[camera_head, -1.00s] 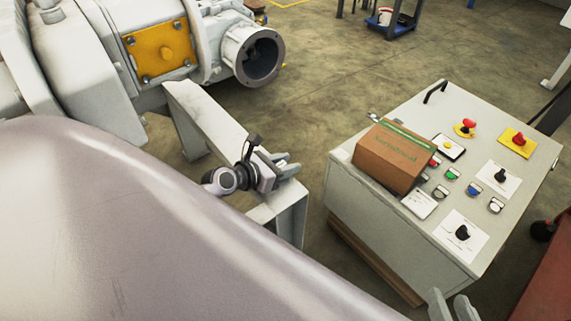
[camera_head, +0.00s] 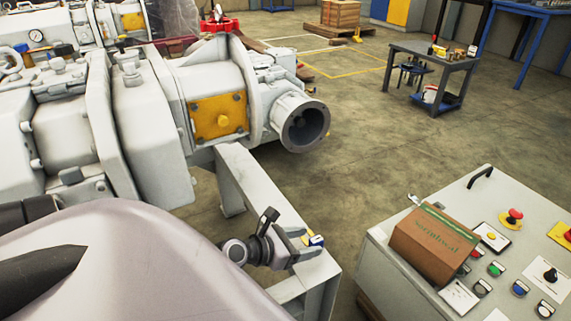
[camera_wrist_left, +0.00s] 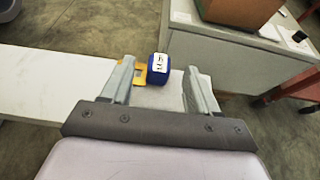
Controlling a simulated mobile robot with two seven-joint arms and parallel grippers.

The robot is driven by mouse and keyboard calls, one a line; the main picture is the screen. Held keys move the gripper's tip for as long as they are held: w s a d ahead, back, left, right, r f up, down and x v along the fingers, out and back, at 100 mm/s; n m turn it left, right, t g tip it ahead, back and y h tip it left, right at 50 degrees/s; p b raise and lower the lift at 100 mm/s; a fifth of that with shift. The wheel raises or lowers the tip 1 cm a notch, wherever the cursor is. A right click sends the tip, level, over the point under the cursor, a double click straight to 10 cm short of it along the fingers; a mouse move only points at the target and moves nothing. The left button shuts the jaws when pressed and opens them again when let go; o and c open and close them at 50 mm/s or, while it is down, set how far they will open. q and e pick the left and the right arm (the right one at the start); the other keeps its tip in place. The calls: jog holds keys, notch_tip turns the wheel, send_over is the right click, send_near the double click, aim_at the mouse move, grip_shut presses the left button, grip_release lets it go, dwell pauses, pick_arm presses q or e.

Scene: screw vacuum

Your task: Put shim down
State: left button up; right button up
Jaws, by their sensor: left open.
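A small blue piece with a white label (camera_wrist_left: 160,66) and a flat yellow part beside it lies on the end of the pale beam in the left wrist view. I take it for the shim, but cannot tell which part is meant. It also shows in the head view (camera_head: 317,240), just beyond my fingers. My left gripper (camera_head: 298,244) is open above the beam end (camera_head: 318,272). In the wrist view my two fingers (camera_wrist_left: 160,84) stand on either side of the blue piece, with a gap to the right finger. My right gripper is out of view.
A control cabinet (camera_head: 385,260) with buttons and a cardboard box (camera_head: 435,245) stands at right. White pump machinery with a yellow plate (camera_head: 218,116) and an open flange (camera_head: 303,125) is at left. Open floor (camera_head: 400,150) lies between, with a tool trolley (camera_head: 440,65) behind.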

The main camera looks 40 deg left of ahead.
pick_arm(q)
jog(key=v, duration=0.4)
jog(key=shift+s+p, duration=0.25)
jog(key=shift+p, duration=0.1)
jog(key=shift+v, duration=0.85)
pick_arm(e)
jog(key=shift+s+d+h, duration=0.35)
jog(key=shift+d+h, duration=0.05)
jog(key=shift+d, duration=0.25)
pick_arm(q)
jog(key=shift+a, duration=0.1)
